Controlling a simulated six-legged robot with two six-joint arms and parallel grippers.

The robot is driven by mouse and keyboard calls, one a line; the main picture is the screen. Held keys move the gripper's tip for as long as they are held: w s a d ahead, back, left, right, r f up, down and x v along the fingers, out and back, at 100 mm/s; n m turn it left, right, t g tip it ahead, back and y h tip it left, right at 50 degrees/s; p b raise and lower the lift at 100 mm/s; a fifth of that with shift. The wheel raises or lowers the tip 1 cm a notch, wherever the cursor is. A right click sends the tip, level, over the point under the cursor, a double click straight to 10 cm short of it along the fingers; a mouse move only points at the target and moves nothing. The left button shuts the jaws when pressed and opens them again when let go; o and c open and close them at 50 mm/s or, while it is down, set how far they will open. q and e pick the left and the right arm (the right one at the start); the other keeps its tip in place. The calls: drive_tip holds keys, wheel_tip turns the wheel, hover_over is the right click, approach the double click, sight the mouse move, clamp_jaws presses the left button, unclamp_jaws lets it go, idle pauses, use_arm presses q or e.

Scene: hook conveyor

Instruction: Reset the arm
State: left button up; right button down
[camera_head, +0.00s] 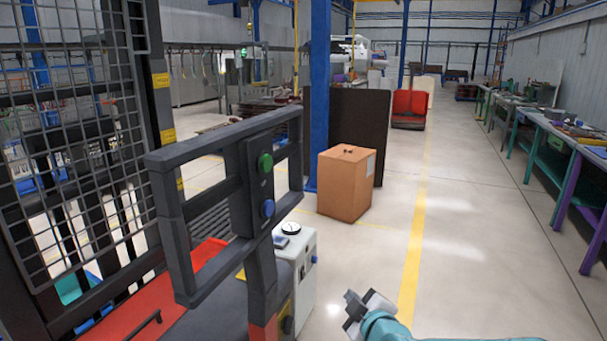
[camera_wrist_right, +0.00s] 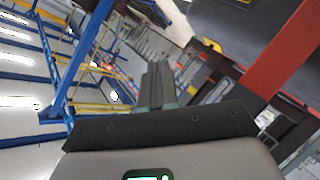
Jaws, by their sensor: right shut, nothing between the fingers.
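My right gripper (camera_head: 368,306) shows at the bottom of the head view, to the right of the panel frame, on a teal arm link. It is over the floor and apart from everything. In the right wrist view its fingers (camera_wrist_right: 158,85) are together, with nothing between them. My left gripper is in neither view.
A dark grey frame (camera_head: 168,210) with green and blue buttons stands left of my right gripper. Behind it are a white cabinet (camera_head: 306,275), a mesh fence (camera_head: 75,130) and a cardboard box (camera_head: 345,185). Workbenches (camera_head: 560,145) line the right. The aisle floor (camera_head: 480,240) is clear.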

drive_tip(key=s+d+f+m+g, duration=0.15)
drive_tip(key=s+f, duration=0.25)
drive_tip(key=f, duration=0.4)
drive_tip(key=s+d+f+m+g, duration=0.1)
drive_tip(key=s+d+f+g, duration=0.2)
drive_tip(key=f, duration=0.5)
drive_tip(key=s+f+m+g, duration=0.1)
drive_tip(key=s+f+g, duration=0.1)
drive_tip(key=s+f, duration=0.5)
drive_tip(key=s+a+f+m+g, duration=0.1)
drive_tip(key=s+f+m+g, duration=0.2)
drive_tip(key=s, duration=0.7)
drive_tip(key=s+a+f+m+g, duration=0.1)
drive_tip(key=s+f+m+g, duration=0.3)
drive_tip(key=s+f+m, duration=0.4)
drive_tip(key=shift+s+a+y, duration=0.25)
drive_tip(key=shift+s+y, duration=0.05)
drive_tip(key=shift+s, duration=1.05)
